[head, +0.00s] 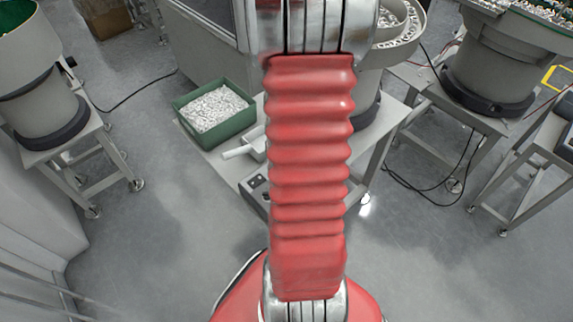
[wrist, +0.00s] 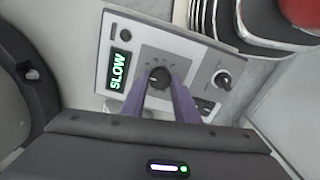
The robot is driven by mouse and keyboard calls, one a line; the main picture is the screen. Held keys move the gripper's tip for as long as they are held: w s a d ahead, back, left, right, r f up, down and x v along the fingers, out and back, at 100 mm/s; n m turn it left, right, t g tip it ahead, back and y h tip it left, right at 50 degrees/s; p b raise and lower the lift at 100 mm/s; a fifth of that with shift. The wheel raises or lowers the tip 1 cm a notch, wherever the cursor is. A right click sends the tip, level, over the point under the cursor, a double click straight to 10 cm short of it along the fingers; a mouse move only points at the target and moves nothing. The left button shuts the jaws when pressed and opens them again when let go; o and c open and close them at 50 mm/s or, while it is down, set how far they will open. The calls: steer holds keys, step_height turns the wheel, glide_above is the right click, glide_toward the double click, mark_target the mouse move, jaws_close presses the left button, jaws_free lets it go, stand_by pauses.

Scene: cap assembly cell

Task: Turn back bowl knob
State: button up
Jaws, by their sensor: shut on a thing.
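In the wrist view, a light control panel (wrist: 178,46) holds a dark round knob (wrist: 159,74) near its middle. My gripper (wrist: 158,80) has its two purple fingers closed on either side of this knob. A green lit display (wrist: 118,70) on the panel reads SLOW. A second dark knob (wrist: 221,79) sits to the right, clear of the fingers. In the head view, a small control box (head: 256,190) shows partly behind my arm; my gripper is hidden there.
A green bin of white parts (head: 213,108) and a white scoop (head: 240,152) are on the table (head: 222,160) left of my arm. Bowl feeders stand at left (head: 38,95) and right (head: 500,65). Cables lie on the floor. Open floor shows in front.

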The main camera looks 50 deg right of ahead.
steer(key=m, duration=0.5)
steer(key=shift+m, duration=0.4)
steer(key=m, duration=0.5)
steer(key=shift+a+m, duration=0.1)
steer(key=shift+m, duration=0.2)
steer(key=o, duration=1.1)
steer(key=shift+c, duration=0.2)
steer(key=shift+r, duration=0.15)
